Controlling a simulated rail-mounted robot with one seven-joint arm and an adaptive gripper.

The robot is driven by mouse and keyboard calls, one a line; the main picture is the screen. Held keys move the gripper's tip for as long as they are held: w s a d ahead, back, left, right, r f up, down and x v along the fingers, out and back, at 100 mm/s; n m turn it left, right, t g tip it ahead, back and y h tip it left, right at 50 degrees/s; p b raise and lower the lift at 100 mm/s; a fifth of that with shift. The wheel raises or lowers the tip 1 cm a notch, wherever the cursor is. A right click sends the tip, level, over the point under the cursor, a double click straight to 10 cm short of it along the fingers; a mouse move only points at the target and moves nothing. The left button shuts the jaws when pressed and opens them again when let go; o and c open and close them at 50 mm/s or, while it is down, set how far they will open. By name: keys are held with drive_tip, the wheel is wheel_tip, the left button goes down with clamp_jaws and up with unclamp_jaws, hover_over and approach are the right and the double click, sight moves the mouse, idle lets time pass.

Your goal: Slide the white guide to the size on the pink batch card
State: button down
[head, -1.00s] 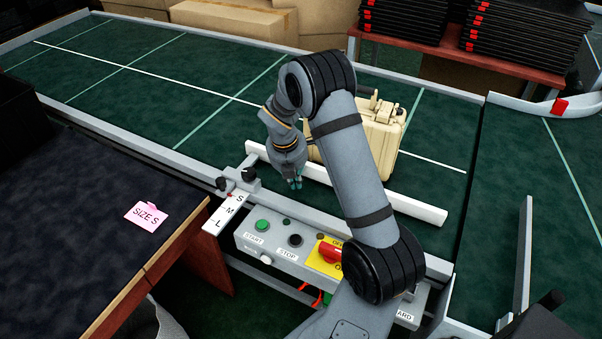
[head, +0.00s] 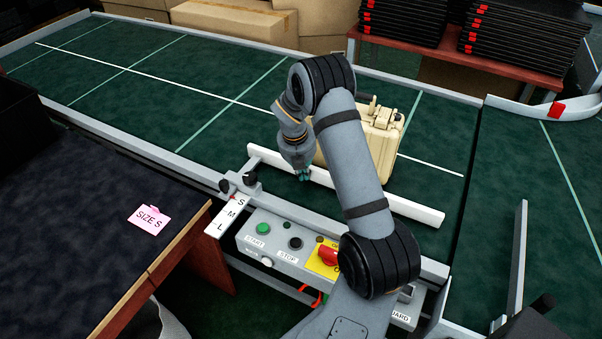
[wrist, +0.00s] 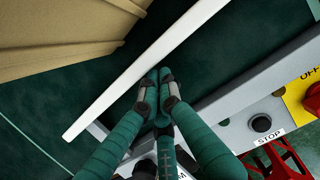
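The white guide (head: 405,205) is a long bar lying across the green belt, just in front of the beige case (head: 383,140). It also shows as a slanting white bar in the wrist view (wrist: 115,92). The pink batch card (head: 149,219) reads "SIZE S" and lies on the dark table at left. The S-M-L scale (head: 228,214) sits at the belt's near edge, with a red mark by its S end. My gripper (head: 303,176) is low at the guide's near side. In the wrist view its fingertips (wrist: 159,75) are together, close to the guide; contact is unclear.
Two black knobs (head: 249,178) stand by the scale at the guide's left end. A control box with a green START button (head: 263,228), a STOP button (head: 295,243) and a red switch (head: 329,256) sits in front. The belt's left stretch is clear.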

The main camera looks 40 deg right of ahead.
idle(0.3)
drive_tip(key=shift+s+a, duration=0.1)
drive_tip(key=shift+a, duration=0.2)
drive_tip(key=a, duration=0.1)
drive_tip(key=s+a+b, duration=0.1)
drive_tip(key=shift+a+f+b, duration=0.15)
drive_tip(key=shift+a+b, duration=0.15)
drive_tip(key=shift+a, duration=0.05)
drive_tip(key=p+v, duration=0.1)
drive_tip(key=v, duration=0.9)
drive_tip(key=shift+s+a, duration=0.15)
drive_tip(key=shift+a, duration=0.05)
